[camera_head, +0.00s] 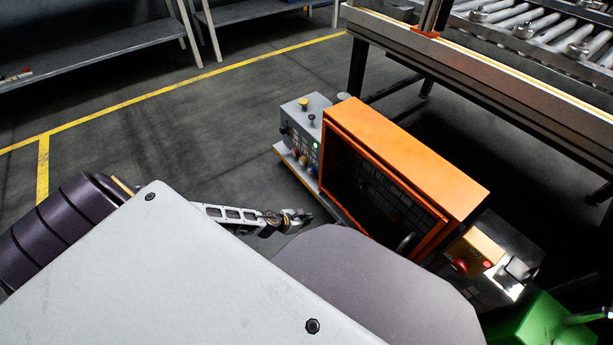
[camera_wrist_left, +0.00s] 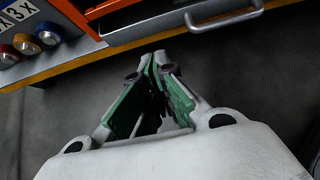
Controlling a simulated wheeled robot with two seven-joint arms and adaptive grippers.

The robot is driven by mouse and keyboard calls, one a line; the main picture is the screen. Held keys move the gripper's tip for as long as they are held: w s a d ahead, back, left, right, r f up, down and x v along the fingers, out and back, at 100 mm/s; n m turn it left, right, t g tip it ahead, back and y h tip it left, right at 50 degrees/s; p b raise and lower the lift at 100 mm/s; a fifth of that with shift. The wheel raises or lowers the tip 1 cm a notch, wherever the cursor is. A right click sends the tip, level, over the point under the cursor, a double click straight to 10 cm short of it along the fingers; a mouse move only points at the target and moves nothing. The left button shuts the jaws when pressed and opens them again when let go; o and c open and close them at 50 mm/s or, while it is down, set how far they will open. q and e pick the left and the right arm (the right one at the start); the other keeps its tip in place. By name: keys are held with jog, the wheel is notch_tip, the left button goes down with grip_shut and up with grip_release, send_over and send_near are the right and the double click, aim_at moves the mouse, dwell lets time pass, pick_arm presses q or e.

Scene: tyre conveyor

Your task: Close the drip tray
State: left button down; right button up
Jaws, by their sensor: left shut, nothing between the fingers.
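An orange cabinet (camera_head: 410,155) with a dark front stands at the centre right of the head view. A curved metal handle (camera_head: 405,243) shows low on its front. In the left wrist view, a grey panel (camera_wrist_left: 150,25) with a pale bar handle (camera_wrist_left: 225,20) sits beneath an orange edge; this looks like the drip tray's front. How far the tray stands out is hard to tell. My left gripper (camera_head: 296,220) is shut and empty, in front of the cabinet. In the left wrist view its fingertips (camera_wrist_left: 154,60) point toward the panel, just short of it. My right gripper is not in view.
A grey control box (camera_head: 305,125) with knobs stands left of the cabinet. A box with a red button (camera_head: 460,266) and a green object (camera_head: 545,322) stand to the right. A roller conveyor (camera_head: 530,30) is behind. The floor at left is clear.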

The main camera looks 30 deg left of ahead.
pick_arm(q)
jog(key=b, duration=0.4)
send_near(331, 213)
jog(key=shift+f, duration=1.65)
jog(key=w, duration=0.1)
jog(key=w+d, duration=0.1)
jog(key=w, duration=0.1)
jog(key=shift+w+r+b, duration=0.1)
jog(key=shift+w+b, duration=0.05)
jog(key=shift+b, duration=0.2)
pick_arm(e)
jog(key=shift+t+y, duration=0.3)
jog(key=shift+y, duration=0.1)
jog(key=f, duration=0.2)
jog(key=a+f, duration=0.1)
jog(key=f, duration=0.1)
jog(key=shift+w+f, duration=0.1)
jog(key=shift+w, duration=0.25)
pick_arm(q)
jog(key=shift+d, duration=0.1)
